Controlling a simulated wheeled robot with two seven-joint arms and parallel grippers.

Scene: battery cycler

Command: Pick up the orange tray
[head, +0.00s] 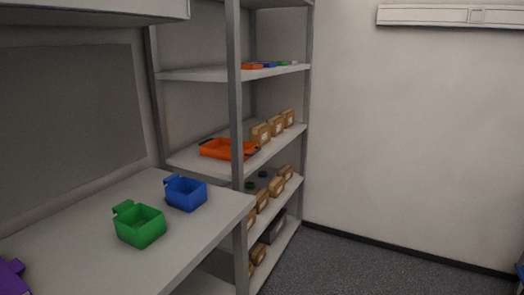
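The orange tray (214,149) lies on the middle shelf of the grey shelving rack, near the shelf's left end. It is shallow, with dark handles at its ends. A rack post stands in front of part of it. Neither of my grippers shows in the head view.
A green bin (139,226) and a blue bin (185,193) stand on the grey table (83,258). A purple thing (11,278) is at the lower left. Cardboard boxes (261,134) share the tray's shelf. A grey post (236,100) bounds the rack. Carpet (345,268) to the right is clear.

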